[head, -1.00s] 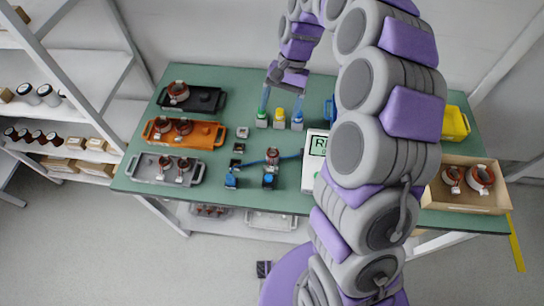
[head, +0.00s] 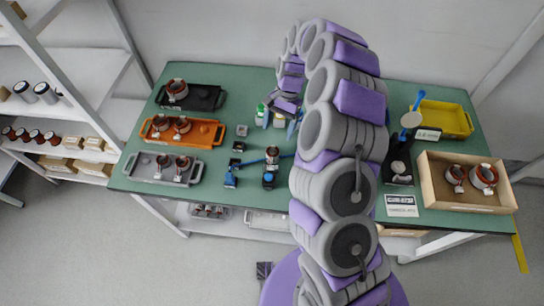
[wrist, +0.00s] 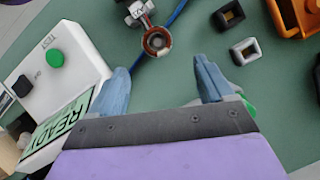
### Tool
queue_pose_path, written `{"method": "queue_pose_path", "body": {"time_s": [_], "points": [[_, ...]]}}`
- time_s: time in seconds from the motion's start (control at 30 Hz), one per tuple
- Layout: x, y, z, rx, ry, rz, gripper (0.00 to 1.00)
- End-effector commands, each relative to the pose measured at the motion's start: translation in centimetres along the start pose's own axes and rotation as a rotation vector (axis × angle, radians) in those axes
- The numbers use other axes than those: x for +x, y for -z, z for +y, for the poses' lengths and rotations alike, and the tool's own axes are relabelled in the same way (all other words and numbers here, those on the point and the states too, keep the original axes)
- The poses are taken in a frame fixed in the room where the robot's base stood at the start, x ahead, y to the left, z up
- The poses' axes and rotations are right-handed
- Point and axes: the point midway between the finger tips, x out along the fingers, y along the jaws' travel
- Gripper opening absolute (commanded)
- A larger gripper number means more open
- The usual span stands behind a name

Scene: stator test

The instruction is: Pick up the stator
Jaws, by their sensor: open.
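A stator (wrist: 157,41) with a copper-coloured ring sits in a small metal fixture at the top middle of the wrist view, with a blue cable beside it. In the head view this stator (head: 272,153) is on the green table. My gripper (wrist: 160,66) is open and empty, its two blue fingers pointing toward the stator with a gap between. In the head view my gripper (head: 279,120) is above the table, behind the stator. Other stators sit in the black tray (head: 207,97), orange tray (head: 205,133), grey tray (head: 145,172) and wooden box (head: 430,182).
A white tester (wrist: 60,75) with a green button and a READY screen stands left of my gripper in the wrist view; my arm hides it in the head view. Small square blocks (wrist: 245,51) lie to the right. A yellow bin (head: 455,118) stands at the table's right.

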Motion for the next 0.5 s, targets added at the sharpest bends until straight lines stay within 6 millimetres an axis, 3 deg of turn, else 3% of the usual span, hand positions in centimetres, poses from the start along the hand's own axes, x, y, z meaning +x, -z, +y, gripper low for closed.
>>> {"method": "queue_pose_path", "body": {"time_s": [0.2, 0.5], "points": [[3.4, -0.1, 0.0, -0.001, -0.002, -0.003, 0.8], [5.0, -0.2, 0.1, -0.001, -0.001, -0.003, 0.8]]}}
